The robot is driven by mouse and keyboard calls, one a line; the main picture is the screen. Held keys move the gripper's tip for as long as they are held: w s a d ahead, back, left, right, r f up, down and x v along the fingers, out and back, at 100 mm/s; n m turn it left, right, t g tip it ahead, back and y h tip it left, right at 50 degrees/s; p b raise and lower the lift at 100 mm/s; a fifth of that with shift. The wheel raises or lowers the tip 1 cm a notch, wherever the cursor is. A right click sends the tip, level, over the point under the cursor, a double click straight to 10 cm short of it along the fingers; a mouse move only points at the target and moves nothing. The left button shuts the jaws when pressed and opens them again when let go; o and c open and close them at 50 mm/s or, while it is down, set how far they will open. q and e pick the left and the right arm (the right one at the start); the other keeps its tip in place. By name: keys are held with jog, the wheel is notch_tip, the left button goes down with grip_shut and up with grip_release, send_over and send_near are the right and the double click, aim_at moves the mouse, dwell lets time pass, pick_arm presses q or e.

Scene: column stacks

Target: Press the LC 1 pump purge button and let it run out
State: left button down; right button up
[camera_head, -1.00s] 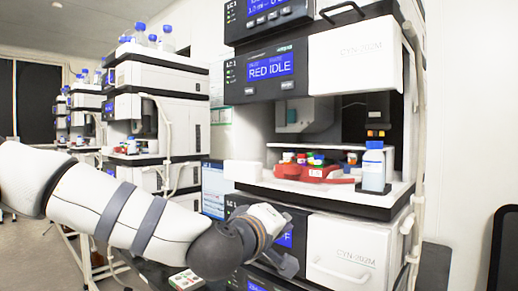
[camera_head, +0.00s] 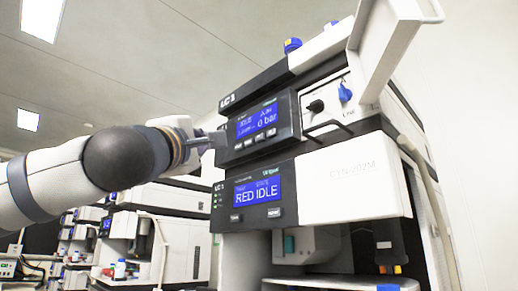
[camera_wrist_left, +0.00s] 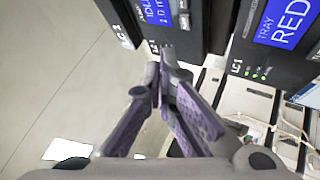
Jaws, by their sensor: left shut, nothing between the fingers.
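The LC 1 pump module (camera_head: 262,125) is the upper unit of the near stack, with a lit blue display (camera_head: 257,120) reading in bar. A row of small dark buttons (camera_head: 255,138) sits under the display; their labels are too small to read. My left gripper (camera_head: 216,138) comes in from the left, with its tips by the left edge of the pump's front panel. It is shut and empty, also in the left wrist view (camera_wrist_left: 166,55), where its tips point at the panel's edge. I cannot tell whether they touch it. My right gripper is not in view.
An open white door (camera_head: 395,40) sticks out at the upper right, and a dark handle bar (camera_head: 322,130) juts out right of the display. Another instrument stack (camera_head: 155,235) stands behind on the left.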

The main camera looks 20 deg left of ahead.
aim_at(249, 143)
pick_arm(q)
jog(key=shift+s+a+r+n+y, duration=0.2)
jog(key=shift+s+a+r+n, duration=0.15)
jog(key=shift+s+r, duration=0.15)
jog(key=shift+s+a+r+n+y, duration=0.25)
jog(key=shift+s+a+r, duration=0.1)
jog(key=shift+r, duration=0.25)
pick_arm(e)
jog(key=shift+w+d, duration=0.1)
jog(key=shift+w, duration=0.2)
pick_arm(q)
jog(key=w+d, duration=0.3)
jog(key=w, duration=0.5)
jog(key=shift+w+d, duration=0.15)
jog(key=shift+d, duration=0.1)
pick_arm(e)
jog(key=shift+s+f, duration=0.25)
pick_arm(q)
jog(key=shift+w+d, duration=0.15)
jog(key=shift+w, duration=0.2)
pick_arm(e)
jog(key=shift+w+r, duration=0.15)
